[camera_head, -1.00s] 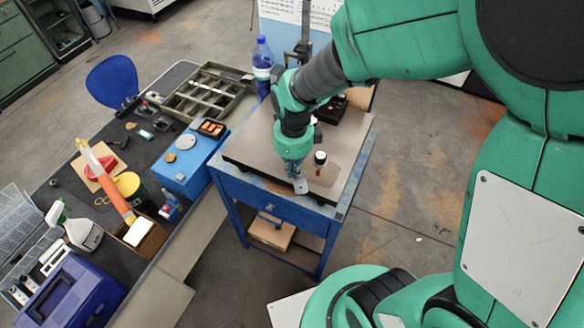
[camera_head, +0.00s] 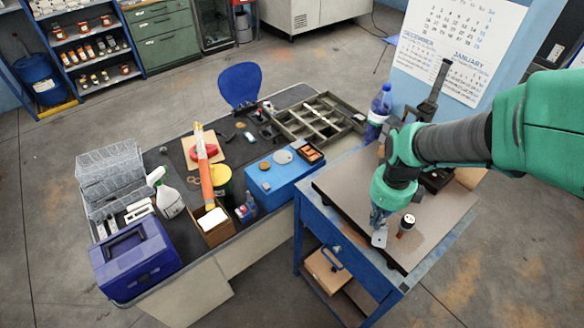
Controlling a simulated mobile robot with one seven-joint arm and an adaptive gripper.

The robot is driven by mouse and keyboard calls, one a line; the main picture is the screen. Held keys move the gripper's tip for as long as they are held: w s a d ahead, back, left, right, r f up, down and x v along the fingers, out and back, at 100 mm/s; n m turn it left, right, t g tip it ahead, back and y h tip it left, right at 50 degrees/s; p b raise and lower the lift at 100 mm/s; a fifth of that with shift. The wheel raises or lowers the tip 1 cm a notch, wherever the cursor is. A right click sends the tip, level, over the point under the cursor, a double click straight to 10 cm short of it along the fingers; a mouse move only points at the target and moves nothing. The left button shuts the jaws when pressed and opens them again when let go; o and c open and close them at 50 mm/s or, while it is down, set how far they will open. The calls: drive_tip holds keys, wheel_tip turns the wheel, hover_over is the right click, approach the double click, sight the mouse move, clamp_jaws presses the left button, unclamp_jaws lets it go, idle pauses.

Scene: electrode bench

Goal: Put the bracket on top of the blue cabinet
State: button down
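A small grey metal piece, which looks like the bracket (camera_head: 380,238), is at the tip of my gripper (camera_head: 379,217), over the brown top of the blue work table. The fingers point down at it and are small and partly hidden, so I cannot tell whether they grip it. The blue cabinet (camera_head: 272,192) is a low box on the dark bench, left of my gripper. On its top are a grey disc (camera_head: 282,157), a round orange-brown piece (camera_head: 264,166) and a dark tray with orange pieces (camera_head: 310,153).
A divided grey tray (camera_head: 322,118) and a blue bottle (camera_head: 379,108) are behind. A yellow can (camera_head: 220,178) stands left of the cabinet. The cabinet's front top has free room.

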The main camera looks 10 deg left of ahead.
drive_tip(key=w+a+r+n+b, duration=0.4)
drive_tip(key=w+a+n+b, duration=0.1)
drive_tip(key=w+a, duration=0.9)
drive_tip(key=w+a+f+n+b, duration=0.15)
drive_tip(key=w+a, duration=0.25)
drive_tip(key=a, duration=0.5)
drive_tip(key=w+a+r+n+b, duration=0.1)
drive_tip(key=w+a+n+b, duration=0.2)
drive_tip(key=a, duration=0.5)
wheel_tip(320, 180, down, 22)
drive_tip(key=shift+w+d+r+m+p, duration=0.15)
drive_tip(key=shift+w+r+m+p, duration=0.05)
drive_tip(key=shift+w+m+p, duration=0.2)
drive_tip(key=shift+w, duration=0.2)
drive_tip(key=b, duration=0.1)
hover_over(271, 172)
drive_tip(key=shift+f, duration=0.75)
drive_tip(key=shift+f, duration=0.1)
drive_tip(key=shift+f+b, duration=0.3)
drive_tip(key=shift+f, duration=1.35)
